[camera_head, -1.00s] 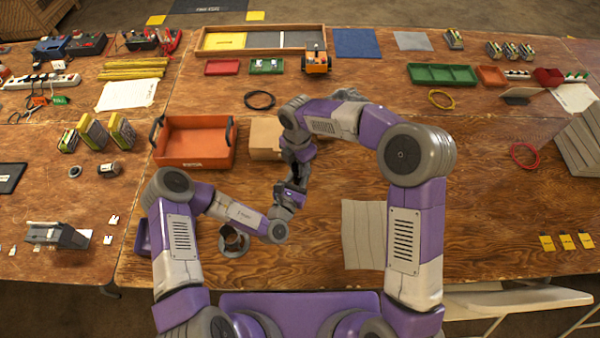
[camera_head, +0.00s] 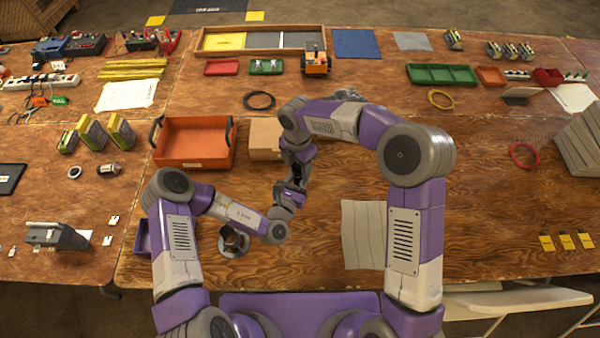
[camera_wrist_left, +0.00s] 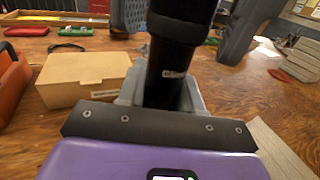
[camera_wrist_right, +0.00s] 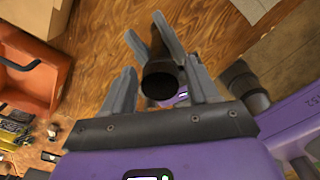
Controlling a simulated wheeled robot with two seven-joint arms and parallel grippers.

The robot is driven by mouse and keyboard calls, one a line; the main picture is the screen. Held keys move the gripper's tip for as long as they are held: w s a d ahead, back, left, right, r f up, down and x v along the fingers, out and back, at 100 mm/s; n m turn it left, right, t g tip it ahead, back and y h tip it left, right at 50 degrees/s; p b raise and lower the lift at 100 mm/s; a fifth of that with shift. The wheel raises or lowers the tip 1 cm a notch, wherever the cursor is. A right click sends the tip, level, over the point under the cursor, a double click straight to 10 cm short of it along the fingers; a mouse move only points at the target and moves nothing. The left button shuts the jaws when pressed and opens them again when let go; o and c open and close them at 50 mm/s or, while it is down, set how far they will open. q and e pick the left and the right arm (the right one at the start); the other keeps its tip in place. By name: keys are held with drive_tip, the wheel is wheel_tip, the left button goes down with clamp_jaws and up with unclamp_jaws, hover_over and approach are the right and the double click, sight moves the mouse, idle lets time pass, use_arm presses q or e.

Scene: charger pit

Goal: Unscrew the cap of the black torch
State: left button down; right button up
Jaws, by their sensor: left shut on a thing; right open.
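The black torch (camera_wrist_left: 172,60) stands roughly upright in the left wrist view, with a wider collar near the top of the view. My left gripper (camera_head: 291,190) is shut on its body. My right gripper (camera_head: 297,168) is above it, with its fingers open. In the right wrist view, the torch's round dark end (camera_wrist_right: 160,82) shows between the open fingers of my right gripper (camera_wrist_right: 160,90), with gaps at its sides. In the head view the grippers and arms mostly hide the torch. The seam of the cap cannot be made out.
An orange tray (camera_head: 194,163) and a cardboard box (camera_head: 265,138) stand just left of the grippers. A dark round thing on a grey base (camera_head: 233,243) sits near my left forearm. A grey striped mat (camera_head: 363,235) lies to the right, with bare table beyond it.

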drive_tip(key=m, duration=0.4)
drive_tip(key=shift+m, duration=0.3)
drive_tip(key=shift+m, duration=0.5)
drive_tip(key=m, duration=0.4)
drive_tip(key=shift+m, duration=0.6)
drive_tip(key=m, duration=0.5)
